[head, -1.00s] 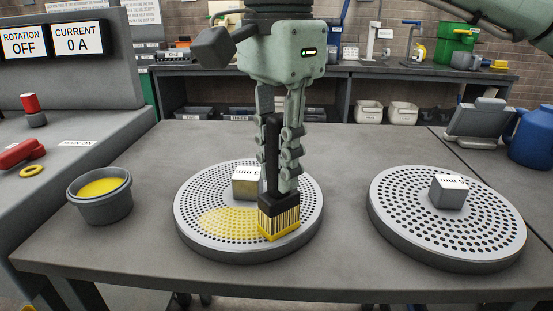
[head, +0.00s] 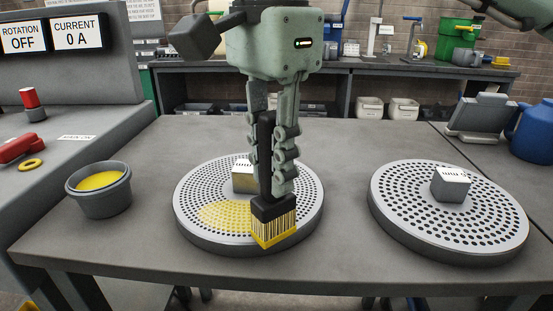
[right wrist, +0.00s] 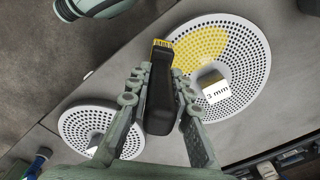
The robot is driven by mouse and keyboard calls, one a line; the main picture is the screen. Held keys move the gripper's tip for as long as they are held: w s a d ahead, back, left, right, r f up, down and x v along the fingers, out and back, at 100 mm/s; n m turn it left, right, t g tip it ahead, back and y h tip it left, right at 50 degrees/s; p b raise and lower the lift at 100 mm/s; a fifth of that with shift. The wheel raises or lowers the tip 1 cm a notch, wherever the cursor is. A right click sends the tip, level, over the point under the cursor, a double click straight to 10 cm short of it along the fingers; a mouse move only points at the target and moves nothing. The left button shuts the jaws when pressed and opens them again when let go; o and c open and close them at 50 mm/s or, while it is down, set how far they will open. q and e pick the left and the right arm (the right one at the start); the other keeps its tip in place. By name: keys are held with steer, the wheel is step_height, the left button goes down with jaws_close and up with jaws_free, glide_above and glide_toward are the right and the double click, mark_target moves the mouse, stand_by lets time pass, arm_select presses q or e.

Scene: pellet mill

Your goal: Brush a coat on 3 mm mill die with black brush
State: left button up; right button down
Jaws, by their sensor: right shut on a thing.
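My right gripper (head: 267,178) is shut on the handle of the black brush (head: 272,228), which points down with yellow-tipped bristles. The bristles are over the near right edge of the left die (head: 190,215); whether they touch it is unclear. The block on this die reads 3 mm in the right wrist view, where the die (right wrist: 258,70) also shows. A yellow coat patch (head: 222,216) covers its near left part; the rest that shows is bare grey. The brush (right wrist: 160,95) and right gripper (right wrist: 155,92) also show in the right wrist view. My left gripper is out of view.
A pot of yellow liquid (head: 98,192) stands on the left of the table. A second die (head: 450,240), with a block on it, lies at the right, uncoated. A grey device (head: 480,118) and blue jug (head: 532,135) stand behind it. Table between the dies is clear.

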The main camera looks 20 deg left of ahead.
steer(key=s+a+p, duration=0.2)
steer(key=a+p, duration=0.1)
steer(key=a, duration=0.6)
steer(key=shift+a, duration=0.2)
stand_by(0.4)
steer(key=shift+w+d+b, duration=0.35)
steer(key=shift+d+b, duration=0.1)
steer(key=shift+d, duration=1.2)
steer(key=shift+w+d+b, duration=0.35)
steer(key=shift+d+b, duration=0.15)
steer(key=shift+d, duration=1.15)
steer(key=shift+w+d+b, duration=0.35)
steer(key=shift+d+b, duration=0.1)
steer(key=shift+d, duration=1.2)
steer(key=shift+w+a+r+p, duration=0.1)
steer(key=shift+w+p, duration=0.1)
steer(key=shift+w, duration=0.15)
steer(key=shift+w+a+p, duration=0.1)
steer(key=shift+w+p, duration=0.05)
steer(key=shift+w, duration=0.2)
steer(key=shift+w+a, duration=0.1)
steer(key=shift+w, duration=0.4)
